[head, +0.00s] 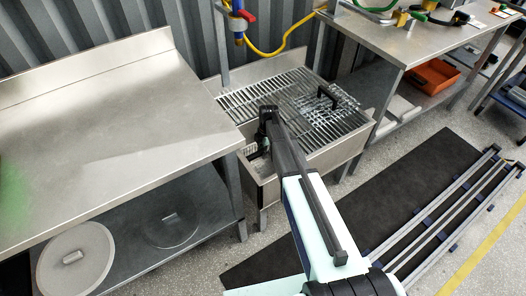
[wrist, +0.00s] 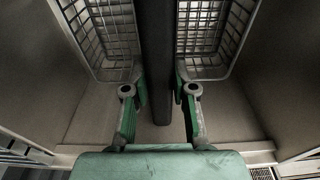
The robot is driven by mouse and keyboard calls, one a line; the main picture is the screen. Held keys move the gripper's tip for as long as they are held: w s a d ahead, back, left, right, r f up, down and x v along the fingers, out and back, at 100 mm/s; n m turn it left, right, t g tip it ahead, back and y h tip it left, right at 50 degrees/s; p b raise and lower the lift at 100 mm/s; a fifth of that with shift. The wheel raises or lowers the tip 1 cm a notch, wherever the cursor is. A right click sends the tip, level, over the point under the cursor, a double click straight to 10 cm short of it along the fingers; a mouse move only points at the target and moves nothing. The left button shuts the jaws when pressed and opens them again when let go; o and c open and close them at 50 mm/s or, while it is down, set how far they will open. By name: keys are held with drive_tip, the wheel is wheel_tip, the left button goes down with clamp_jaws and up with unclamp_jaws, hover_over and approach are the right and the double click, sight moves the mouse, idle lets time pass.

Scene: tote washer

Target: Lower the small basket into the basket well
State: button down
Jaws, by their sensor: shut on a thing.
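The small wire basket (wrist: 108,40) shows in the wrist view on both sides of its dark handle bar (wrist: 154,50). My gripper (wrist: 160,98) has its green-backed fingers on either side of that bar and is shut on it. The basket is between the grey metal walls of the basket well (wrist: 285,70). I cannot tell whether it touches the bottom. In the head view the well (head: 266,185) is at the front left of the sink unit, with my gripper (head: 264,142) over it. My arm hides most of the basket there.
A slatted grate (head: 248,101) covers the sink behind, with wire mesh and a black handle (head: 343,97) on its right. A steel table (head: 110,120) stands close on the left. A yellow hose (head: 272,53) hangs behind. A dark mat (head: 420,170) lies on the right floor.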

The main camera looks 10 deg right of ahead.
drive_tip(key=shift+f, duration=0.15)
idle(0.3)
drive_tip(key=shift+c, duration=1.5)
unclamp_jaws()
drive_tip(key=shift+w+d+r+p, duration=0.15)
drive_tip(key=shift+r+p, duration=0.6)
drive_tip(key=shift+r, duration=0.75)
drive_tip(key=shift+d+r+p, duration=0.2)
drive_tip(key=shift+r+p, duration=0.5)
drive_tip(key=shift+r, duration=0.8)
drive_tip(key=shift+w+d+r+p, duration=0.15)
drive_tip(key=shift+r+p, duration=0.6)
drive_tip(key=shift+r, duration=0.75)
drive_tip(key=shift+s, duration=0.1)
